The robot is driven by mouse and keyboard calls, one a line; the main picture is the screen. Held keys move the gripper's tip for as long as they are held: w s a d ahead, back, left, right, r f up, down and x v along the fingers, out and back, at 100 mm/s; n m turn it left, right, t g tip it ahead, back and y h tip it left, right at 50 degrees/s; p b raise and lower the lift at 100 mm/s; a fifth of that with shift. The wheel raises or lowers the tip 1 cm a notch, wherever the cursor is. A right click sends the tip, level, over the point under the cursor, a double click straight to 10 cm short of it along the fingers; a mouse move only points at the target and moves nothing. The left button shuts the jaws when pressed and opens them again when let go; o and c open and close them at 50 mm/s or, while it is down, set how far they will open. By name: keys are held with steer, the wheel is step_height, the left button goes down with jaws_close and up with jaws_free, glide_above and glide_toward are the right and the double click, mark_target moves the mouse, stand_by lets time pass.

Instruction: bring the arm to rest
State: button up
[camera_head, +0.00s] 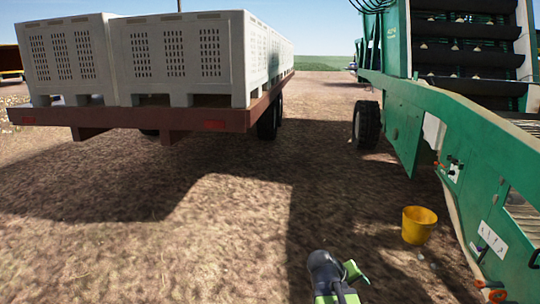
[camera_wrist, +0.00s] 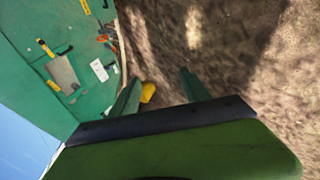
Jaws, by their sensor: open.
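My gripper (camera_head: 350,274) shows at the bottom centre of the head view, with the end of my arm, above the bare ground. In the wrist view my gripper (camera_wrist: 158,88) has its two green fingers spread apart. No object is held between them. Part of a yellow bucket (camera_wrist: 148,93) shows beyond the left finger, farther off.
The yellow bucket (camera_head: 418,226) stands on the ground to the right. Beside it is a large green elevator machine (camera_head: 430,120) with levers and a wheel. A trailer (camera_head: 130,116) carries white crates (camera_head: 190,50) at the left. Open dirt lies between.

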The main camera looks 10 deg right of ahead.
steer(key=s+a+f+g+y, duration=0.1)
steer(key=s+a+f+y, duration=0.15)
steer(key=a, duration=0.35)
steer(key=s+a+f+g+y, duration=0.1)
steer(key=s+a+f+y, duration=0.15)
steer(key=a, duration=0.45)
steer(key=s+a+f+g+y, duration=0.1)
steer(key=s+a+y, duration=0.15)
steer(key=a, duration=0.35)
step_height(320, 180, up, 21)
steer(key=p, duration=2.1)
steer(key=shift+w+m, duration=0.3)
steer(key=shift+w, duration=0.15)
steer(key=shift+r+y, duration=0.1)
steer(key=shift+y, duration=0.15)
